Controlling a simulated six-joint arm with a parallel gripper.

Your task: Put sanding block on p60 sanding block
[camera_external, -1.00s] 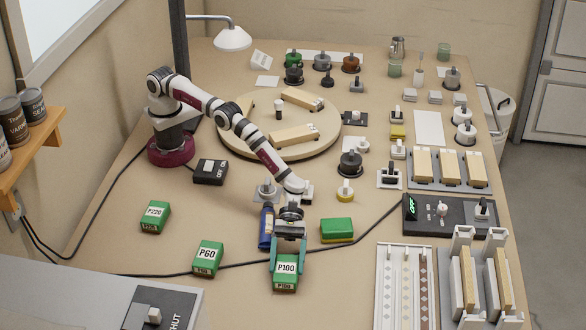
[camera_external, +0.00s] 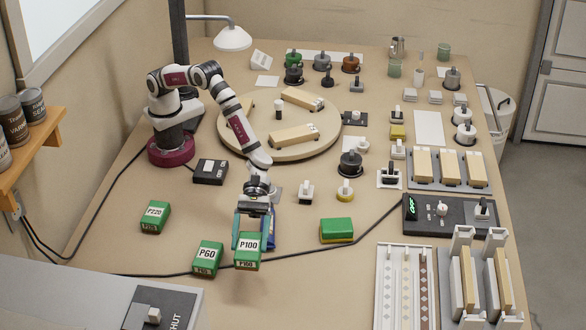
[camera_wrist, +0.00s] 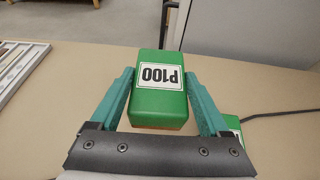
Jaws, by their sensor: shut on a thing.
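My gripper (camera_external: 247,243) is shut on a green sanding block labelled P100 (camera_external: 247,246), with one teal finger on each side. In the wrist view the P100 block (camera_wrist: 158,98) sits between the two fingers. The P60 sanding block (camera_external: 206,255), green with a white label, lies on the bench just left of the held block in the outside view. The held block appears lifted off the bench; its exact height is hard to tell. A green block edge (camera_wrist: 233,126) shows at the right behind the finger in the wrist view.
A P220 block (camera_external: 154,216) lies further left. A green and yellow block (camera_external: 336,230) lies to the right. A blue item (camera_external: 271,229) is partly hidden behind my gripper. A black cable runs across the bench by the blocks.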

